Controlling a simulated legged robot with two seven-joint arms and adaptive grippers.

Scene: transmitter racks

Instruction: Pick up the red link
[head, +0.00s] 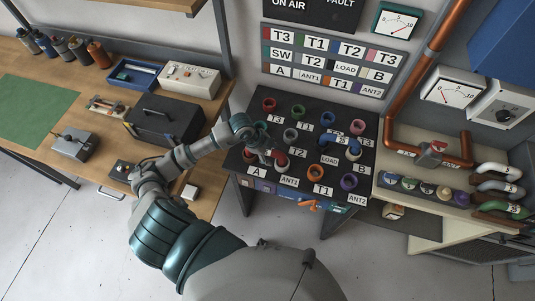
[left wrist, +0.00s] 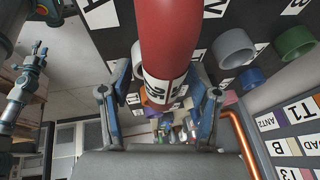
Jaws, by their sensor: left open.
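The red link (left wrist: 172,35) fills the top middle of the left wrist view, with a white label at its lower end. In the head view the red link (head: 281,160) shows as a small red piece on the dark panel, partly behind my gripper. My left gripper (head: 264,155) reaches over the panel's near left part, close to socket A. In the left wrist view its open fingers (left wrist: 160,88) stand on either side of the link's labelled end. Whether they touch it cannot be told. My right gripper does not show.
The dark panel (head: 310,105) carries several coloured ring sockets. A sign board (head: 331,62) hangs behind. A wooden bench (head: 15,60) with a black box (head: 165,118) is at left.

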